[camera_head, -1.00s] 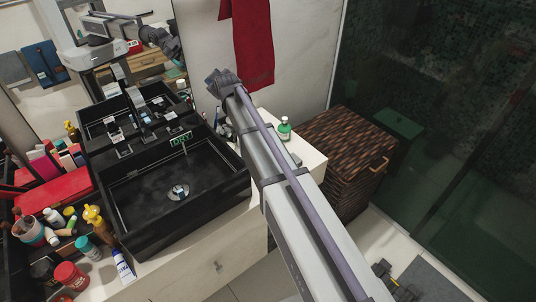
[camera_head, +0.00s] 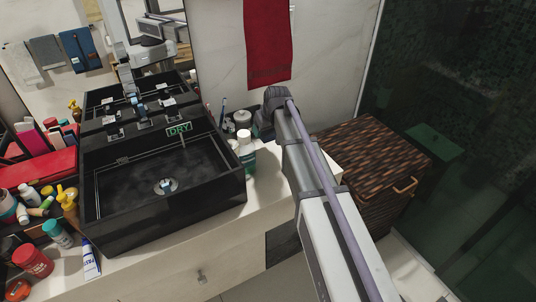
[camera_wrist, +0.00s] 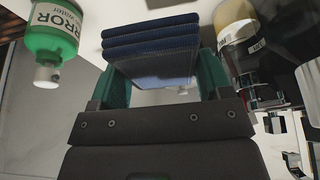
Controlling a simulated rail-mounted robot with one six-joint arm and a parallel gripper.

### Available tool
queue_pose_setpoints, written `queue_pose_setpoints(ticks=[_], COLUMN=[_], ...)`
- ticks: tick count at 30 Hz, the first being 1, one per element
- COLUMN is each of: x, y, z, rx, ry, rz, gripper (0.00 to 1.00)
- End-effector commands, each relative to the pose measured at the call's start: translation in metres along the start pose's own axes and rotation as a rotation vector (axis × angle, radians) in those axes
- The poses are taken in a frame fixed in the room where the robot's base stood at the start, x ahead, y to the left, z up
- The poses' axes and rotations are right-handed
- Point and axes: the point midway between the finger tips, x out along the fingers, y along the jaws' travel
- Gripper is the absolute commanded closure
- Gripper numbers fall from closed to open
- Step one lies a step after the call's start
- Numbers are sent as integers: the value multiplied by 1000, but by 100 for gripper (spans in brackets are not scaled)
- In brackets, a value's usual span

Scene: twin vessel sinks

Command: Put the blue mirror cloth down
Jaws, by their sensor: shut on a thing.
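The blue mirror cloth (camera_wrist: 150,45) is a folded, layered stack in the wrist view. My gripper (camera_wrist: 156,84) is shut on it, with a teal finger on each side. In the head view the fingers and cloth are hidden behind my wrist, which is over the counter right of the black sink. Whether the cloth touches the counter I cannot tell.
A green bottle with "MIRROR"-like lettering (camera_wrist: 58,38) is left of the cloth; another bottle (camera_wrist: 240,35) is right. The counter (camera_head: 262,208) holds the black sink (camera_head: 165,185). A woven hamper (camera_head: 375,155) stands right, below a red towel (camera_head: 268,45).

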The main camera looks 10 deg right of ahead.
Motion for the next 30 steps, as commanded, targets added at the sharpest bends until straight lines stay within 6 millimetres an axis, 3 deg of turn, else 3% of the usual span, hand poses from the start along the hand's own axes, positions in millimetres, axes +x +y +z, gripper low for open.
queue_pose_setpoints(ticks=[5, 11, 17, 30], x=[44, 49, 89, 92], y=[0, 0, 0, 0], z=[18, 20, 36, 38], rx=[-1, -1, -1, -1], ry=[1, 1, 1, 1], rz=[1, 1, 1, 1], gripper=[52, 52, 52, 52])
